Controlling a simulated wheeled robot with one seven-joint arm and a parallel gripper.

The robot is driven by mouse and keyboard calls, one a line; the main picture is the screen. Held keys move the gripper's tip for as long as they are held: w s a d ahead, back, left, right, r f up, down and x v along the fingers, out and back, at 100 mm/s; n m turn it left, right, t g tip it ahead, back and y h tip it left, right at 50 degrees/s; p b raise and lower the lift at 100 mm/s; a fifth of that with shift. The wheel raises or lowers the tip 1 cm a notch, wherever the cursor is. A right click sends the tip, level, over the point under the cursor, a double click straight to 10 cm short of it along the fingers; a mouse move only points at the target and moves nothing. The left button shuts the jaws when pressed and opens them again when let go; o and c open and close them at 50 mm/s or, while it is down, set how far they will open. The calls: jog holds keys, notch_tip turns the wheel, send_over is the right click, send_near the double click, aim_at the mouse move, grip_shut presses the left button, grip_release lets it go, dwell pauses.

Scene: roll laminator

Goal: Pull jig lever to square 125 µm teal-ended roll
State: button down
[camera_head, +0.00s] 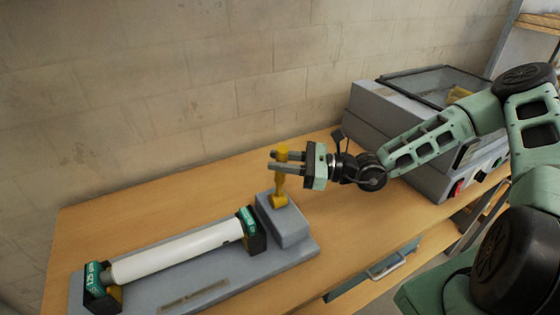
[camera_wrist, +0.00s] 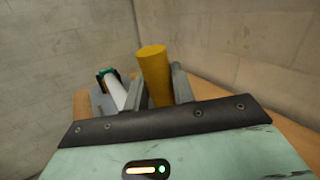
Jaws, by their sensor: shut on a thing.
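The jig (camera_head: 215,287) is a grey base on the wooden table. The white roll (camera_head: 180,249) lies in it with teal ends; the left end is marked 125 µm (camera_head: 95,280). The yellow jig lever (camera_head: 280,188) stands nearly upright on the grey block at the jig's right end. My gripper (camera_head: 275,160) reaches in from the right and is shut on the lever's upper part. In the wrist view the lever's yellow top (camera_wrist: 154,72) shows between the fingers, with the roll (camera_wrist: 116,91) behind to the left.
The grey laminator (camera_head: 390,130) with a dark-framed clear lid stands on the table at the back right. A drawer with a handle (camera_head: 388,266) sits under the front edge. A block wall is behind. The tabletop left of the lever, behind the jig, is clear.

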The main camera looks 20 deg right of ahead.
jog(key=s+f+n+g+y+b, duration=0.1)
jog(key=s+f+n+y+b, duration=0.2)
jog(key=s+n, duration=0.2)
jog(key=s+d+f+n+g+y+b, duration=0.1)
jog(key=s+f+n+g+y+b, duration=0.1)
jog(key=s+f+n+y+b, duration=0.1)
jog(key=shift+s+d+f+n+b, duration=0.2)
jog(key=shift+s+n+b, duration=0.55)
jog(key=shift+s+n, duration=0.7)
jog(key=shift+w+f+n, duration=0.15)
jog(key=shift+w+n, duration=0.05)
jog(key=shift+n, duration=0.05)
jog(key=c, duration=1.2)
grip_release()
jog(key=b+v, duration=0.5)
jog(key=v, duration=0.7)
